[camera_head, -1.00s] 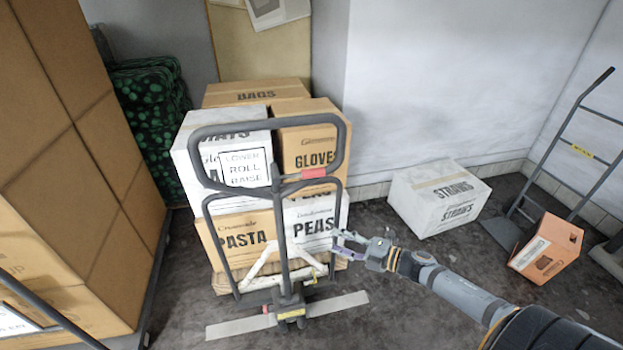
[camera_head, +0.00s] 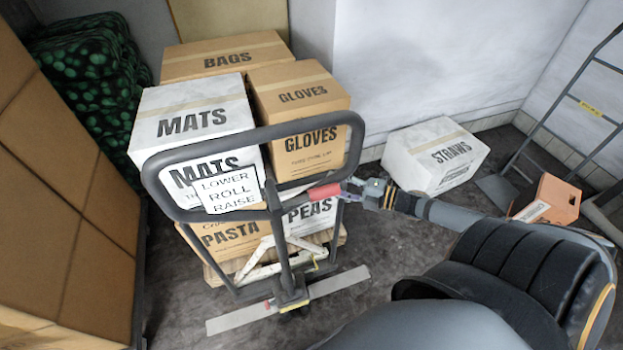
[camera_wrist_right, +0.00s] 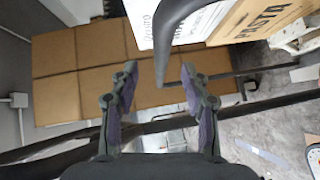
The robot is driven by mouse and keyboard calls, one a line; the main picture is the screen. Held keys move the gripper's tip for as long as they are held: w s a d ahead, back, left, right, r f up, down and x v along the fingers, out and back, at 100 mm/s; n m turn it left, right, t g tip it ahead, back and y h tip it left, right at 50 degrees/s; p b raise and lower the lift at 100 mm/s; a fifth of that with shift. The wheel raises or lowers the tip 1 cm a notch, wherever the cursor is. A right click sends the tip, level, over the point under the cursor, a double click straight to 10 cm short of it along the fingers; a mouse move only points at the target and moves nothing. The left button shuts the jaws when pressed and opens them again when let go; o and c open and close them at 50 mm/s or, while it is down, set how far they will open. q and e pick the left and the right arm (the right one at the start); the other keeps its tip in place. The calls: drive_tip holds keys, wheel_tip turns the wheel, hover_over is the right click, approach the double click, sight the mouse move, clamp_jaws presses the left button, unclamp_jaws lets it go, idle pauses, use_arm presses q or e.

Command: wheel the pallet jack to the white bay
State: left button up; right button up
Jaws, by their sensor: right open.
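The pallet jack has a dark looped handle (camera_head: 357,150) with a "LOWER ROLL RAISE" label (camera_head: 228,190) and a red section (camera_head: 325,191) at its lower right. Its load is stacked boxes, including MATS (camera_head: 192,122), GLOVES (camera_head: 312,141), BAGS (camera_head: 225,60), PASTA (camera_head: 228,236) and PEAS (camera_head: 308,216). My right gripper (camera_head: 352,188) is beside the red section at the handle's right side. In the right wrist view, my right gripper (camera_wrist_right: 159,70) is open, with the dark handle bar (camera_wrist_right: 163,62) showing between its fingers. I cannot pick out the white bay. My left gripper is out of view.
Large brown cartons (camera_head: 65,200) stand close on the left, with green netted sacks (camera_head: 88,75) behind. A white STRAWS box (camera_head: 430,155), an orange box (camera_head: 548,200) and a hand truck (camera_head: 567,100) stand at the right. A pale strip (camera_head: 340,282) crosses the floor by the jack.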

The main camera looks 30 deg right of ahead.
sight(319, 180)
drive_tip(key=b+x, duration=0.1)
drive_tip(key=x, duration=0.1)
drive_tip(key=b+x, duration=0.2)
drive_tip(key=x, duration=0.1)
drive_tip(key=b+x, duration=0.2)
drive_tip(key=x, duration=0.1)
drive_tip(key=shift+d+f, duration=0.15)
drive_tip(key=shift+f, duration=0.15)
drive_tip(key=shift+w+r, duration=0.1)
drive_tip(key=shift+w, duration=0.1)
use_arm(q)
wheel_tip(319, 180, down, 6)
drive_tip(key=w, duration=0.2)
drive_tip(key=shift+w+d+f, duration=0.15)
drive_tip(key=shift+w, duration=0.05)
use_arm(e)
clamp_jaws()
